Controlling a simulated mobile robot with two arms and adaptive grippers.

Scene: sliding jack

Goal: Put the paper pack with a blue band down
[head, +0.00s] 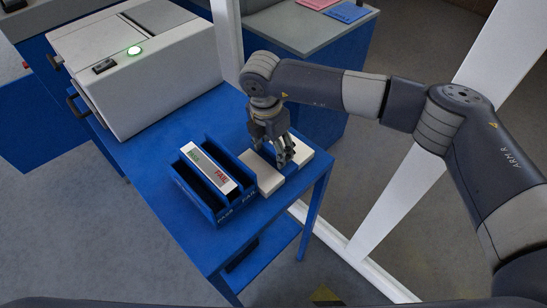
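A white paper pack (265,174) with a blue band across its middle is at the right side of the blue table, just right of the dark blue tray. My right gripper (286,160) points down at the pack's middle, its fingers at the blue band and hiding part of it. The fingers stand a little apart, but I cannot tell whether they press on the pack. The pack looks level, at or very near the table top; I cannot see a clear gap beneath it. My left gripper is not in view.
The dark blue tray (195,190) has slots and a white strip with green and red lettering. A white machine (140,60) with a green light stands behind. The blue table (155,195) has free room left of the tray. A white post (229,40) rises behind my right gripper.

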